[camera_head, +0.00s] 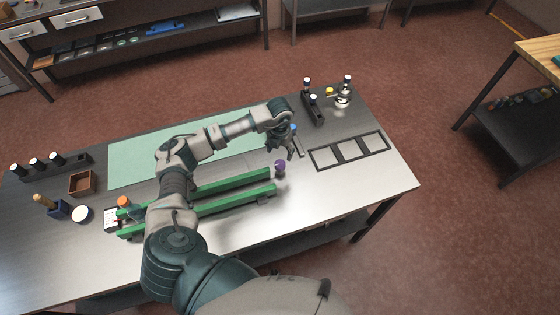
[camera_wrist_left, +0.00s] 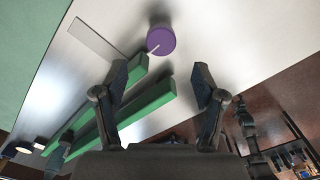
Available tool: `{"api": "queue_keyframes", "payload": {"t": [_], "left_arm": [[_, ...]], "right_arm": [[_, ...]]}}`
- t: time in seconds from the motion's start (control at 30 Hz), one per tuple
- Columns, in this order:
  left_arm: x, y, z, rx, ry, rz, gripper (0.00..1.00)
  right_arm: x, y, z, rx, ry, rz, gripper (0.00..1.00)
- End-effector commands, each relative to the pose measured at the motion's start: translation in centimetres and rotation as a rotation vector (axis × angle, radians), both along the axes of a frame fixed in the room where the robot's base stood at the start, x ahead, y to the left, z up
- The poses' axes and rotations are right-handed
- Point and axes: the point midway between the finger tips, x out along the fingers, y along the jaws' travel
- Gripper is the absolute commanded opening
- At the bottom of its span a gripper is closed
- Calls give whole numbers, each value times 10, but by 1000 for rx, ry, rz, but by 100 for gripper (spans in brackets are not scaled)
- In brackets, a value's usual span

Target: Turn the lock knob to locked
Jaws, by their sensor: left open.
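A round purple knob (camera_head: 280,166) stands on the table at the right end of the green rails (camera_head: 235,198). In the left wrist view the purple knob (camera_wrist_left: 161,40) shows a pale pointer line on its face, slanting toward the lower left. My left gripper (camera_head: 293,148) is just behind the knob in the head view. In the left wrist view my left gripper (camera_wrist_left: 160,78) is open and empty, its fingers apart, with the knob beyond the gap between the tips and not touched. An orange knob (camera_head: 124,201) is at the rails' left end. My right gripper is not in view.
A green mat (camera_head: 130,165) lies behind the rails, partly hidden by my left arm. A black three-part frame (camera_head: 349,150), a dark rack (camera_head: 313,108) and a metal device (camera_head: 343,97) are to the right. A brown box (camera_head: 82,183) and a white round lid (camera_head: 81,214) are left.

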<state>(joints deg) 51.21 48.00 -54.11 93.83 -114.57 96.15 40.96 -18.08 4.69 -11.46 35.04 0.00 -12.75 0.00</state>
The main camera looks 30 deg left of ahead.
Motion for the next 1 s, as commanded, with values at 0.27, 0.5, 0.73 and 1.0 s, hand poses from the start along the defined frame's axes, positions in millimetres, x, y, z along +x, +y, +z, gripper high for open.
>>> {"api": "queue_keyframes", "payload": {"t": [0.27, 0.5, 0.73, 1.0], "left_arm": [[-2, -1, -57, 1, 1, 0, 70], [-1, -1, -79, 0, -1, -1, 70], [-1, 0, -82, 0, -1, -1, 70], [-1, 0, -81, 0, -1, 0, 18]], "right_arm": [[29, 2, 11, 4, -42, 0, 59], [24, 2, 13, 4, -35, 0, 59], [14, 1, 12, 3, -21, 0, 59], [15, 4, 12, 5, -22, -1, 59]]}}
